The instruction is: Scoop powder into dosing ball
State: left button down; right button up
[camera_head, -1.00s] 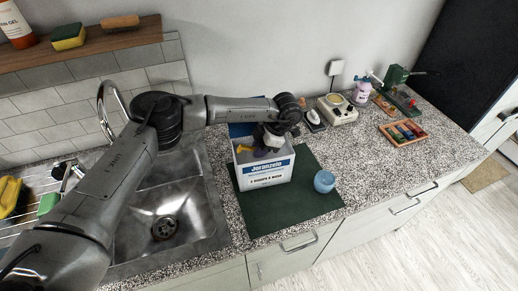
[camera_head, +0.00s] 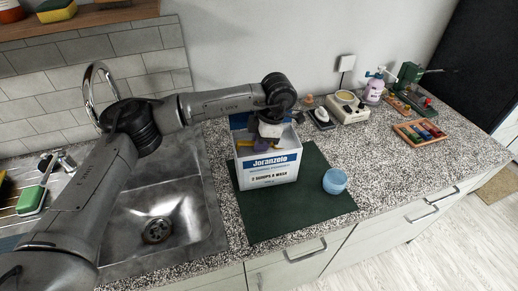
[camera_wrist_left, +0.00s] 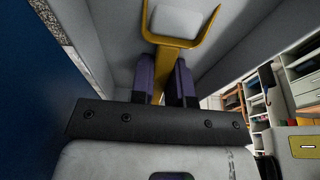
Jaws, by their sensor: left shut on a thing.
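The white powder box (camera_head: 268,171) with blue lettering stands on the dark green mat (camera_head: 310,205), its blue lid (camera_head: 238,122) raised at the back. My left gripper (camera_head: 267,140) reaches down into the box's open top. In the left wrist view my left gripper (camera_wrist_left: 166,82) is shut on the handle of a yellow scoop (camera_wrist_left: 184,42), inside the box walls. A pale patch shows in the scoop's bowl; I cannot tell whether it is powder. The light-blue dosing ball (camera_head: 335,181) stands on the mat, right of the box and apart from it. My right gripper is not in view.
The steel sink (camera_head: 158,215) lies left of the mat, with a tall tap (camera_head: 90,95) behind it. A small scale-like device (camera_head: 343,107), a purple bottle (camera_head: 375,88) and a tray of colored items (camera_head: 419,132) stand at the back right. The counter's right front is clear.

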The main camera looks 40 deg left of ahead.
aim_at(254, 142)
pick_arm(q)
jog(key=shift+s+a+f, duration=0.15)
jog(key=shift+a, duration=0.1)
jog(key=shift+s, duration=0.1)
jog(key=shift+r, duration=0.2)
jog(key=shift+s+a+r+t+p, duration=0.1)
jog(key=shift+a+r+t+p, duration=0.1)
jog(key=shift+r, duration=0.55)
jog(key=shift+s+a+r+t+p, duration=0.1)
jog(key=shift+r+p, duration=0.1)
jog(key=shift+r, duration=0.5)
jog(key=shift+r+t+h+p, duration=0.4)
jog(key=shift+r+h, duration=0.1)
jog(key=shift+r, duration=1.2)
jog(key=shift+s+r, duration=0.1)
jog(key=shift+r, duration=0.4)
